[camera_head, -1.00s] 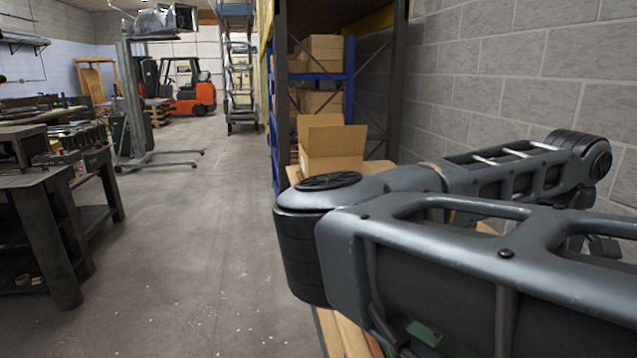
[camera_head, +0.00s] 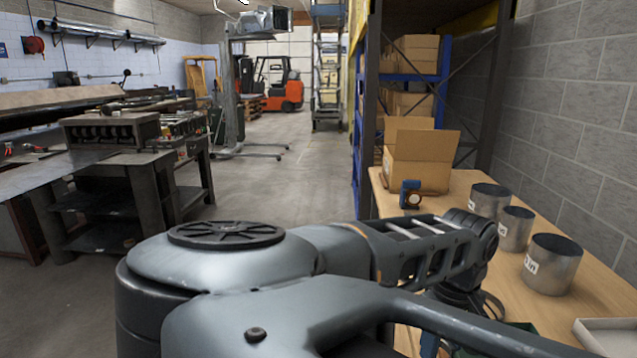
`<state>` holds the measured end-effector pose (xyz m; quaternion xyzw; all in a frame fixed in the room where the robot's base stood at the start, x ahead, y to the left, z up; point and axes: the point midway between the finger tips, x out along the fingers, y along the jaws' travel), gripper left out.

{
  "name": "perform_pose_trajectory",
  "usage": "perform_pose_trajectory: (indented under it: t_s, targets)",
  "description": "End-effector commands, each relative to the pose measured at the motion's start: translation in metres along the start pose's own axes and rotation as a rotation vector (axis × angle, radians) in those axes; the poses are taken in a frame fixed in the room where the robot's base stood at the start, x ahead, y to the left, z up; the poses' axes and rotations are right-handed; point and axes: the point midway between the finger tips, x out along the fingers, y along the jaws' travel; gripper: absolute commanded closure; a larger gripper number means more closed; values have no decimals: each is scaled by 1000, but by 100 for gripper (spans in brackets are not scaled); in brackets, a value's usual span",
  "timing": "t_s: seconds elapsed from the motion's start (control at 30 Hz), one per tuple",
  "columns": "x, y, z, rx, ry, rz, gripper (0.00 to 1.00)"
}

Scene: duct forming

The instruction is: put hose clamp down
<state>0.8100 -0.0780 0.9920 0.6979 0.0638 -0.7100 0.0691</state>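I cannot make out a hose clamp for certain. Dark curved strips (camera_head: 488,304) show below the far joint of my arm, too small and covered to identify. My arm crosses the lower middle of the view, over the near left part of a wooden table (camera_head: 465,183). My gripper's fingers are not visible; the near arm link covers the area below the far joint. I cannot see what, if anything, it holds.
Three grey metal cylinders, including a near one (camera_head: 552,265), stand on the table's right side. An open cardboard box (camera_head: 420,160) and a small blue device (camera_head: 411,195) are at its far end. A pale tray (camera_head: 603,335) lies at the near right. A workbench (camera_head: 135,160) stands left.

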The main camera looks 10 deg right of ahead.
Motion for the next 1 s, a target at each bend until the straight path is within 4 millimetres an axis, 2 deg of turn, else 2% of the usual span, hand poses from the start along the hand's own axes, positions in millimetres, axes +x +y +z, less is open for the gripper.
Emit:
perform_pose_trajectory:
  t_s: [0.03, 0.1, 0.33, 0.6, 0.83, 1.0]
  targets:
    - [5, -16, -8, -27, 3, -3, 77]
    - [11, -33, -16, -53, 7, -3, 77]
    - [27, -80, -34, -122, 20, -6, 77]
    - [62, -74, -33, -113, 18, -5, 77]
    - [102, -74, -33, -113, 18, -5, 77]
    - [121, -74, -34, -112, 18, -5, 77]
